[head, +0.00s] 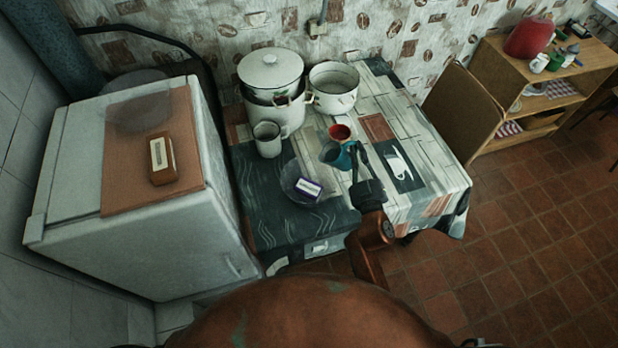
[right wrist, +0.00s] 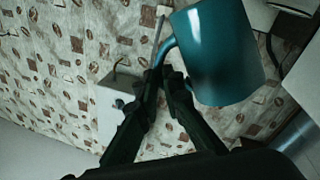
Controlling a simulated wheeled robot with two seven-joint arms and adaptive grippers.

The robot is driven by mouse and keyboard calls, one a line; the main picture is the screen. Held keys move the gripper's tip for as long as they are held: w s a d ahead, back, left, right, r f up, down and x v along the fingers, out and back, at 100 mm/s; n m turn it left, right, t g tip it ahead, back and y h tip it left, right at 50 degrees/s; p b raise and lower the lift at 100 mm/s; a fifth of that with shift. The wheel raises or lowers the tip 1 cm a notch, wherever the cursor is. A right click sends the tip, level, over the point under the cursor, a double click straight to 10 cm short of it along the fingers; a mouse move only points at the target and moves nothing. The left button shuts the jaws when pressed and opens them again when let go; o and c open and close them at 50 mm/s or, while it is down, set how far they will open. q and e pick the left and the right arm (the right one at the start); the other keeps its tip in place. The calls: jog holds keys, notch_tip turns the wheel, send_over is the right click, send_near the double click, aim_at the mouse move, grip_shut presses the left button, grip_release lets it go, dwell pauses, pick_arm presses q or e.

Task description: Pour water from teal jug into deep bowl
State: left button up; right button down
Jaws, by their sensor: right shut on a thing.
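The teal jug (head: 340,156) is over the table, in front of the red cup. My right gripper (head: 359,153) is shut on its handle, on the jug's right side. In the right wrist view the jug (right wrist: 222,52) fills the upper right, with the gripper (right wrist: 167,76) closed at its handle. The jug looks tilted in the head view; no water shows. A clear round bowl (head: 291,174), perhaps the deep bowl, stands on the dark cloth to the jug's lower left, apart from it. My left gripper is not in view.
A white mug (head: 268,139), white pots (head: 333,88) and a red cup (head: 340,132) stand behind. A fridge (head: 140,235) is left, a shelf (head: 560,65) right. The table's right side is clear.

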aim_at(343, 156)
jog(key=shift+s+a+n+b, duration=0.15)
jog(key=shift+a+n+b, duration=0.3)
jog(key=shift+n, duration=0.25)
jog(key=shift+a, duration=0.1)
jog(key=shift+s+a+n+y+b, duration=0.15)
jog(key=shift+a+n+y+b, duration=0.3)
jog(key=shift+n, duration=0.65)
jog(key=shift+s+a+n, duration=0.15)
jog(key=shift+a+n, duration=0.2)
jog(key=shift+n, duration=0.45)
jog(key=shift+a+n+y+b, duration=0.25)
jog(key=shift+n+y+b, duration=0.1)
jog(key=shift+n, duration=0.05)
jog(key=shift+s+a+f+n, duration=0.25)
jog(key=shift+a+n, duration=0.3)
jog(key=shift+n, duration=0.45)
jog(key=shift+a+y, duration=0.1)
jog(key=shift+y, duration=0.2)
